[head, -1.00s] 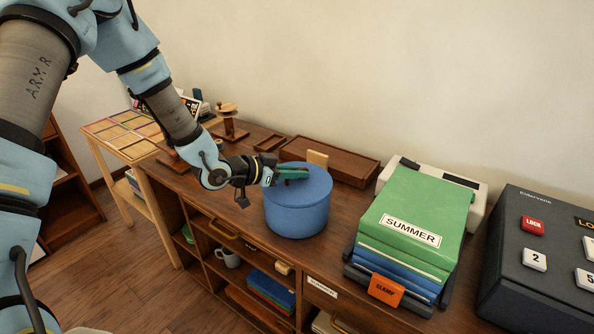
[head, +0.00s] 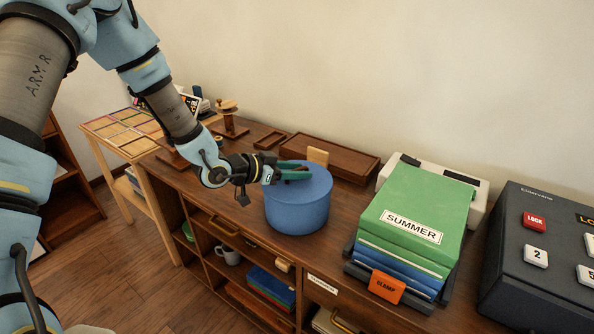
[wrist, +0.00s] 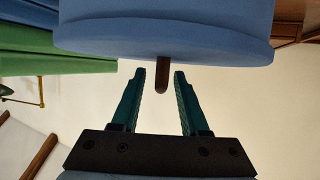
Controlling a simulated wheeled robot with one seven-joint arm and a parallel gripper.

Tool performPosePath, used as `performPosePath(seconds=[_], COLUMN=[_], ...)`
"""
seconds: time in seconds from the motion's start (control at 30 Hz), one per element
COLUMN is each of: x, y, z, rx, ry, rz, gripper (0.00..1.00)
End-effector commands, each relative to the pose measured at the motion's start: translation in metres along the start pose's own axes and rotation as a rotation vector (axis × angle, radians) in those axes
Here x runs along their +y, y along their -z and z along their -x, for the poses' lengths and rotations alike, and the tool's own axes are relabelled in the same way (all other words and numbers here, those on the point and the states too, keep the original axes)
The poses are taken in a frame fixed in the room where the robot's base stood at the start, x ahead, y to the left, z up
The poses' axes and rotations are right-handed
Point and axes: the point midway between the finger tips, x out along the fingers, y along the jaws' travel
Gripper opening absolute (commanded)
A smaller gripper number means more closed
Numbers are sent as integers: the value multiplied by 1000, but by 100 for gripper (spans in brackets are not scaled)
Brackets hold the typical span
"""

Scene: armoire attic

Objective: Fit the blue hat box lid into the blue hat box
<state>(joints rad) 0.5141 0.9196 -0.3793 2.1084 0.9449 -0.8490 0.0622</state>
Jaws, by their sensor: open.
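The blue hat box (head: 297,215) stands upright on the wooden counter in the head view. The blue hat box lid (head: 318,180) lies on top of it and looks level. In the wrist view the box (wrist: 165,12) is at the top and the lid (wrist: 200,48) shows as a slightly wider band. A dark brown knob (wrist: 162,78) sticks out from the lid. My gripper (head: 306,171) is just above the lid, open. In the wrist view my gripper's fingertips (wrist: 159,74) stand on either side of the knob, with gaps visible.
A stack with a green SUMMER box (head: 425,205) and an orange clamp (head: 386,287) stands to the right. A dark keypad box (head: 530,270) is at the far right. A brown tray (head: 345,165) lies behind the hat box. A wooden stand (head: 229,125) is farther left.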

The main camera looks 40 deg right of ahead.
Motion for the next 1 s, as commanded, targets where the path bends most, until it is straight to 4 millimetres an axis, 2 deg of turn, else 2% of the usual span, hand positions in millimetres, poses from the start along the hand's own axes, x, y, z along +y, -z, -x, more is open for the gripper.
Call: performPosePath(seconds=[0.1,0.17,0.5,0.7,1.0], x=[0,-1,-2,-1,0], y=[8,5,5,5,6], z=[3,10,81,111,123], rx=[0,-1,0,0,0], ry=[0,2,4,2,-1], rz=[0,0,-2,-1,0], gripper=[44,44,44,44,44])
